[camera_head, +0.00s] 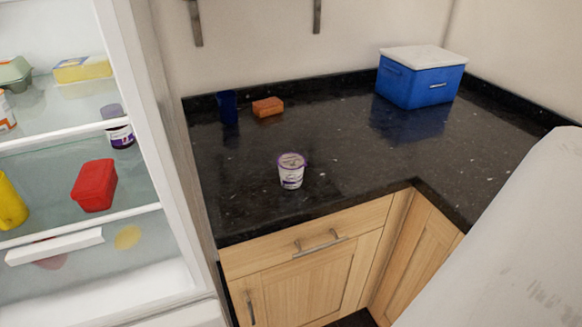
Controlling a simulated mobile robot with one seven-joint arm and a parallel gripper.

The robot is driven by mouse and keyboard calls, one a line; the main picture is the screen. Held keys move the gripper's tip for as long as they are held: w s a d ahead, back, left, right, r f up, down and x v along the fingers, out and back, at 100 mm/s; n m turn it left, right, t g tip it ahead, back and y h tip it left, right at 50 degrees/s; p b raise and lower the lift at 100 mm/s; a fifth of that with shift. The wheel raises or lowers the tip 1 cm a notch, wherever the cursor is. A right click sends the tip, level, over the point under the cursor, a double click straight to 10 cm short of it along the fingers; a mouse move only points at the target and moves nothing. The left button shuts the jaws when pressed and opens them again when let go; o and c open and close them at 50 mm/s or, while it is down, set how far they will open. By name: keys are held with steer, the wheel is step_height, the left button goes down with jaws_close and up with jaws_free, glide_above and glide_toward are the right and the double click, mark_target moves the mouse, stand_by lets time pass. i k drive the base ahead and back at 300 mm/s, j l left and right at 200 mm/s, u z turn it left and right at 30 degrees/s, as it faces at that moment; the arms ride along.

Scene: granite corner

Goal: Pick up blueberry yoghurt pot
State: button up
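A small white yoghurt pot (291,173) with a purple rim and a printed lid stands upright on the black granite counter (340,150), set back a little from the front edge. Its label is too small to read. No gripper touches it. A large pale shape at the lower right looks like part of my own arm; my gripper is not in view.
An open fridge (142,100) with items on its shelves stands at the left. A blue cup (227,107) and an orange block (267,107) stand behind the pot. A blue cool box (422,77) stands at the back right. The counter around the pot is clear.

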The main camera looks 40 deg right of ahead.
mark_target(291, 165)
steer(key=z, duration=1.95)
steer(key=k+j+z, duration=0.15)
steer(key=j, duration=0.25)
steer(key=j+z, duration=0.1)
steer(key=j, duration=0.3)
steer(key=i, duration=0.45)
